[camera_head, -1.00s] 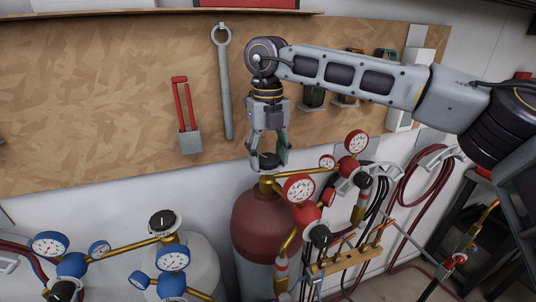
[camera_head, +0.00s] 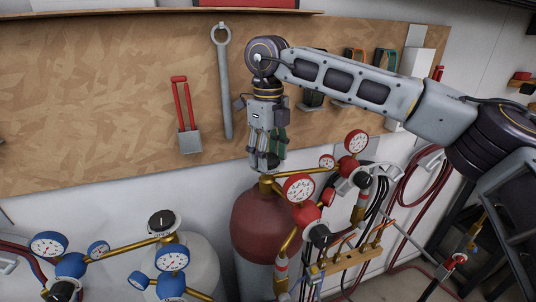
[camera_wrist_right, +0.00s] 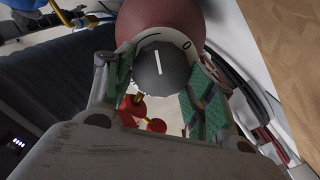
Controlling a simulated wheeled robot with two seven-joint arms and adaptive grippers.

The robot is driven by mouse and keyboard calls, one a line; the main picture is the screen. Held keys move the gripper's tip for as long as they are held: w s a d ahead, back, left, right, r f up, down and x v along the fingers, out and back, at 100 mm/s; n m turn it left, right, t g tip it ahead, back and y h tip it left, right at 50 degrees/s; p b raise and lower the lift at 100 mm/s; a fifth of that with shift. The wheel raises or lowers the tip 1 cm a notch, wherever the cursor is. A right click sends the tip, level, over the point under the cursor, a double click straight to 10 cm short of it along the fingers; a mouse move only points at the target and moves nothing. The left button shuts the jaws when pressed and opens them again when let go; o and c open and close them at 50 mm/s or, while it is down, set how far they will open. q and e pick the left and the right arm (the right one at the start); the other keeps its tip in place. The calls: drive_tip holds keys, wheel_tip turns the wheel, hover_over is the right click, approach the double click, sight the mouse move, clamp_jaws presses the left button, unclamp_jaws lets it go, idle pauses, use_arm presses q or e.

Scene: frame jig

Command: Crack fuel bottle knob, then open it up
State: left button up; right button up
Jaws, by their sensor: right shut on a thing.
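The fuel bottle is the dark red cylinder (camera_head: 262,228) at the centre of the head view. Its black knob (camera_wrist_right: 161,70), with a white line on top, shows in the right wrist view between the green finger pads. A pale ring with a "0" mark lies around the knob. My right gripper (camera_head: 267,163) points down from above and is shut on the knob; its fingers hide most of the knob in the head view. The right wrist view also shows the red bottle (camera_wrist_right: 165,18). My left gripper is not in view.
Red-ringed gauges (camera_head: 299,188) and a brass manifold stand just right of the bottle. A white bottle (camera_head: 190,262) with its own black knob (camera_head: 163,222) and blue gauges (camera_head: 173,257) stands at left. A wooden tool board (camera_head: 90,100) is behind.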

drive_tip(key=n, duration=0.6)
drive_tip(key=shift+w, duration=0.1)
drive_tip(key=n+p, duration=0.1)
drive_tip(key=n, duration=0.6)
drive_tip(key=shift+w, duration=0.1)
drive_tip(key=n+p, duration=0.1)
drive_tip(key=n, duration=0.5)
drive_tip(key=shift+w, duration=0.1)
drive_tip(key=n, duration=0.6)
drive_tip(key=shift+a, duration=0.1)
idle(0.3)
drive_tip(key=o, duration=1)
